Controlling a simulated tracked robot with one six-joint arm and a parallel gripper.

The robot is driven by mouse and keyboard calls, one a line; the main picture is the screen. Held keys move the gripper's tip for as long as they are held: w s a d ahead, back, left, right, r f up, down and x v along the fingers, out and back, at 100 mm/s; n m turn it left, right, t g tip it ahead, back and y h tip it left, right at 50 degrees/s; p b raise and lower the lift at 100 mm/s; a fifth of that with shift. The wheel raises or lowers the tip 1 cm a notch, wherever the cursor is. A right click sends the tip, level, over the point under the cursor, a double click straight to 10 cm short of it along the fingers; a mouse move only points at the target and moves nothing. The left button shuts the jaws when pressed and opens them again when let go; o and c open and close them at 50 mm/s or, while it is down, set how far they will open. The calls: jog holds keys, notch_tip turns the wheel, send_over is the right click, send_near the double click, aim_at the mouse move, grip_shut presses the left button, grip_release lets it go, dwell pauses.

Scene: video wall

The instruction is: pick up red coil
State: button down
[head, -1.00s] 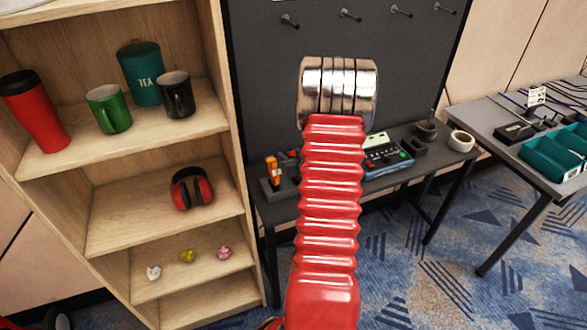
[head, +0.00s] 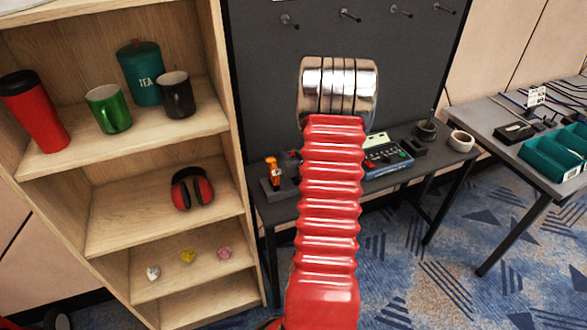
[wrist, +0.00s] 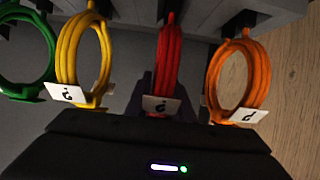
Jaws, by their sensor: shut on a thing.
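The red coil (wrist: 168,55) hangs in the middle of the wrist view, seen nearly edge-on, with a white tag (wrist: 160,106) at its lower end. My gripper (wrist: 168,92) reaches it from below, with its dark fingers shut on the coil's lower part. The fingers are dim and partly hidden by the coil and tag. The coil's top still meets the grey holder above. In the head view my own red arm fills the middle, and neither gripper nor coil can be made out.
A yellow coil (wrist: 82,55) hangs close on the left and an orange coil (wrist: 238,75) close on the right, both tagged. A green coil (wrist: 25,60) is farther left. A wooden shelf (head: 110,215) stands left and a dark table (head: 450,158) behind my arm.

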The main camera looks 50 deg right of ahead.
dwell(0.3)
jog(key=shift+r, duration=5.05)
